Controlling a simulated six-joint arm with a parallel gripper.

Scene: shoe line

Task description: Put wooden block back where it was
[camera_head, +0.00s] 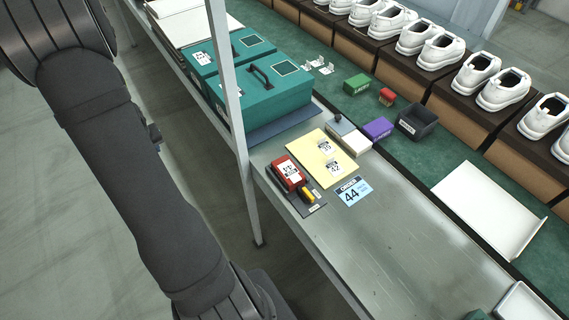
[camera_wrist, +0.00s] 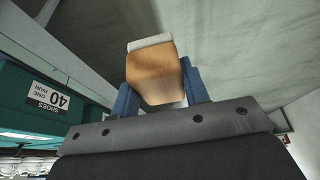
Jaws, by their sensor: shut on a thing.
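The wooden block (camera_wrist: 155,72) is tan-brown with a pale band along its far end. It is in the wrist view, between the two blue fingers of my gripper (camera_wrist: 158,88), which are shut on it. Plain grey surface shows behind it, and I cannot tell how far off that surface is. In the head view my dark arm runs down the left side to the bottom edge; the gripper and the block are outside that picture.
A metal bench (camera_head: 400,255) has a clear front stretch. On it are teal boxes (camera_head: 262,85), a yellow sheet (camera_head: 312,158), a red device (camera_head: 287,172) and a blue 44 card (camera_head: 353,192). A grey post (camera_head: 228,90) stands at its edge. Behind are a dark bin (camera_head: 416,122) and white shoes.

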